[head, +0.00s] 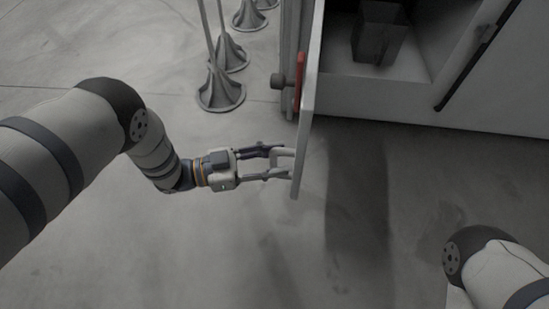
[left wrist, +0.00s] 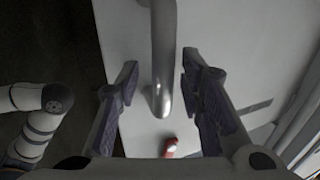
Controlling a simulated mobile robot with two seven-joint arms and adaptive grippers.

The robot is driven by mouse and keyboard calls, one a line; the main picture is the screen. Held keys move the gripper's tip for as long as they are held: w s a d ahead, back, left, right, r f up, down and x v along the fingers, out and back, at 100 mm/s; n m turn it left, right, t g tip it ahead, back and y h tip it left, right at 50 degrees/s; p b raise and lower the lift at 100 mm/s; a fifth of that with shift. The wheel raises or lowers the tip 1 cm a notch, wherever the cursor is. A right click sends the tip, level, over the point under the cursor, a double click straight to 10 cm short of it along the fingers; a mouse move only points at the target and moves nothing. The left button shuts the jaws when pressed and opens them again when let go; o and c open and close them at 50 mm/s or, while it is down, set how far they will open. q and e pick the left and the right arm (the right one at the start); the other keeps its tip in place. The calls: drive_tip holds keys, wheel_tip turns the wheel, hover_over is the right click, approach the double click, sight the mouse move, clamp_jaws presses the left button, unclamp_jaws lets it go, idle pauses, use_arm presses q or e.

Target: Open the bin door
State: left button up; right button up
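The bin door (head: 309,110) is a light panel seen nearly edge-on in the head view, standing out from the front of the pale cabinet. Its pale bar handle (head: 284,153) is on the left face, near the door's free end. My left gripper (head: 275,163) is at this handle. In the left wrist view the metal handle (left wrist: 163,60) runs between the two spread fingers (left wrist: 158,85), with a gap on each side. The door face (left wrist: 230,50) lies behind it. The gripper is open around the handle, not closed on it. My right gripper is out of view.
The cabinet (head: 470,105) is open at the front, with a dark grey box-like container (head: 379,35) inside. A red part (head: 299,75) sits by the door's inner end. Grey conical stands (head: 221,90) are on the floor at upper left. Floor in front is clear.

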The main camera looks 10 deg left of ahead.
use_arm(q)
drive_tip(key=v, duration=1.1)
drive_tip(key=shift+s+a, duration=0.2)
drive_tip(key=shift+a, duration=0.15)
